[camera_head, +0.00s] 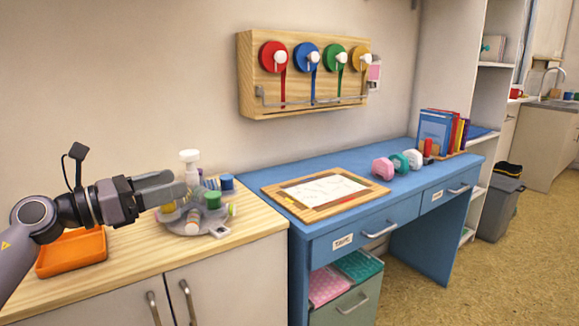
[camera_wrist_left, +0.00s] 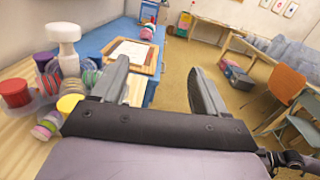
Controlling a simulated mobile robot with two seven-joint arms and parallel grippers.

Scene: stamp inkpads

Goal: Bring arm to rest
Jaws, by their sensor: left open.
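My left gripper (camera_head: 170,188) is stretched out over the wooden cabinet top (camera_head: 262,226), in front of a grey round tray (camera_head: 188,229) of inkpads. In the left wrist view the two fingers of my left gripper (camera_wrist_left: 160,82) stand apart with nothing between them. A white-handled stamp (camera_head: 190,165) rises behind the fingers; it also shows at the left of the wrist view (camera_wrist_left: 67,45). A green inkpad (camera_head: 212,199) and a blue inkpad (camera_head: 227,182) are beside the fingertips. The fingers hide part of the tray. My right gripper is not in view.
An orange tray (camera_head: 72,254) lies on the cabinet top below my left arm. A blue desk (camera_head: 340,230) with a framed paper board (camera_head: 325,190) adjoins on the right. A wooden wall rack (camera_head: 303,72) with coloured rolls hangs above. The cabinet top's front right corner is clear.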

